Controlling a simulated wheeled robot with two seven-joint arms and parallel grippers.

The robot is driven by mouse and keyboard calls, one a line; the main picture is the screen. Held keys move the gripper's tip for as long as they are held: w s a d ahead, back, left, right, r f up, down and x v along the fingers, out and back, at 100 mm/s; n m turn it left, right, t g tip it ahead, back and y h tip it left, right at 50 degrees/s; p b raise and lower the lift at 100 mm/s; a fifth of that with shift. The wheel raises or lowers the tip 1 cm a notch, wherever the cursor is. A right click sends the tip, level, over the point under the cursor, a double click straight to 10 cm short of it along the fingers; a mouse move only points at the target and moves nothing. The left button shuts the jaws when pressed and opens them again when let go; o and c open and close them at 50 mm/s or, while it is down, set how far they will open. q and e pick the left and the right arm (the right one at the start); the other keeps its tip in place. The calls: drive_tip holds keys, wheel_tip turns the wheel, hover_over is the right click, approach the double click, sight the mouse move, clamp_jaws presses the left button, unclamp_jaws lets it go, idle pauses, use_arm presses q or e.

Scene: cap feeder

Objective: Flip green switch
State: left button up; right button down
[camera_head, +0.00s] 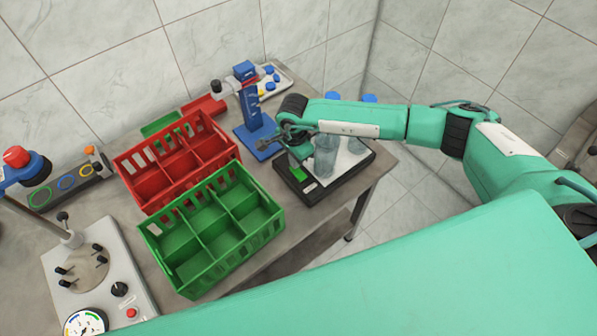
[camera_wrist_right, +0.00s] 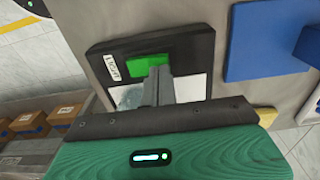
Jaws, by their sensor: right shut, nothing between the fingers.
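The green switch (camera_head: 298,172) is a small green rectangle on a black-framed device (camera_head: 331,186) with a white plate, at the right end of the table. In the right wrist view the green switch (camera_wrist_right: 147,67) sits near the top of the black frame, beside a white label. My right gripper (camera_head: 268,144) is shut and empty, just behind the switch in the head view. In the right wrist view its fingertips (camera_wrist_right: 158,72) overlap the lower right edge of the switch. I cannot tell whether they touch it. My left gripper is not in view.
Clear cups (camera_head: 326,156) stand on the device, close to my right arm. A blue stand (camera_head: 252,112) is just left of the gripper. A red crate (camera_head: 150,178) and a green crate (camera_head: 172,246) fill the middle of the table. A control panel (camera_head: 118,262) stands at the left.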

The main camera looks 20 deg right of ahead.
drive_tip(key=shift+f+b, duration=0.6)
drive_tip(key=shift+f, duration=0.1)
drive_tip(key=shift+r, duration=0.15)
drive_tip(key=shift+r+p, duration=1.4)
drive_tip(key=shift+r, duration=2)
drive_tip(key=shift+s+f, duration=0.1)
